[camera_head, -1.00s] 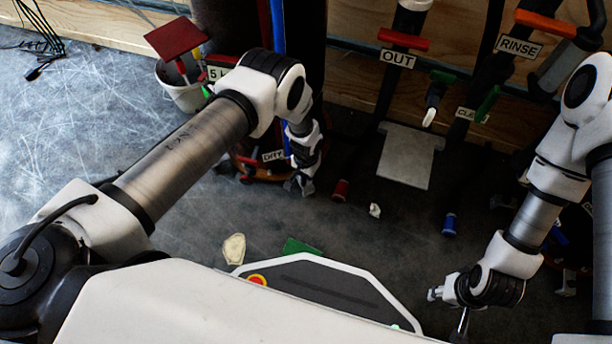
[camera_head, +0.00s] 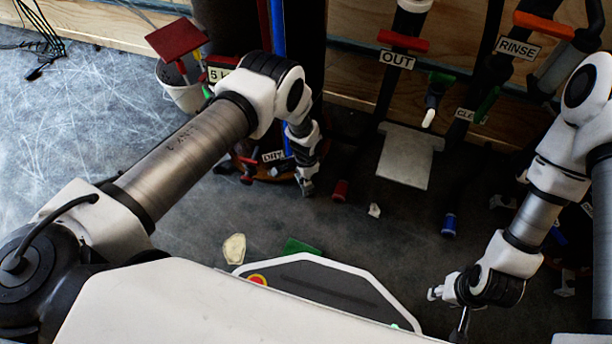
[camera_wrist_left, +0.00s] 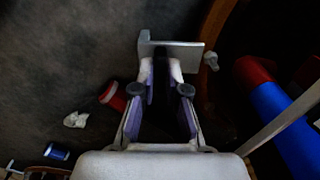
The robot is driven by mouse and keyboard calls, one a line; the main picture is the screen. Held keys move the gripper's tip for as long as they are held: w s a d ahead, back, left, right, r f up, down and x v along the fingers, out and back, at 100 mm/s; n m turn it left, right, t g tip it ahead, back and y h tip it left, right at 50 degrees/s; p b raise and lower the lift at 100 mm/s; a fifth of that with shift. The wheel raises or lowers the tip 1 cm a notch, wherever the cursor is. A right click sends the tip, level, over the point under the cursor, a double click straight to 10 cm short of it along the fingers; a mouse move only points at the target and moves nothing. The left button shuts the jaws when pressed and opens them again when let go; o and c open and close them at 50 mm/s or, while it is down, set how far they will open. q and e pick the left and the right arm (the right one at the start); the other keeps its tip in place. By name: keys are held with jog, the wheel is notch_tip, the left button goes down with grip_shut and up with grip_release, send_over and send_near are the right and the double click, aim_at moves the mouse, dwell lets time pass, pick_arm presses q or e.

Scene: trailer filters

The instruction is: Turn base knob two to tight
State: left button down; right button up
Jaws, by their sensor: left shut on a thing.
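My left gripper (camera_head: 305,187) is low beside the round orange-brown base of the dark column, near the DIRTY label (camera_head: 273,156). In the left wrist view its fingers (camera_wrist_left: 161,75) are shut on a grey metal knob (camera_wrist_left: 185,52) with a flat plate-like handle. The fingers hide part of the knob, and I cannot read its number or its tight mark. A smaller grey fitting (camera_wrist_left: 210,61) sits just right of it at the base's edge. My right gripper (camera_head: 447,308) is open and empty at the lower right, apart from the fittings.
A red spool (camera_head: 340,190), a crumpled white scrap (camera_head: 374,210) and a blue spool (camera_head: 449,225) lie on the dark floor. A grey plate (camera_head: 408,157) stands below the OUT label (camera_head: 397,59). Pipes and valves line the back.

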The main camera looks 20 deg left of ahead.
dwell(0.3)
pick_arm(q)
jog(key=c, duration=1.2)
grip_release()
notch_tip(320, 180, up, 12)
jog(key=shift+f, duration=0.1)
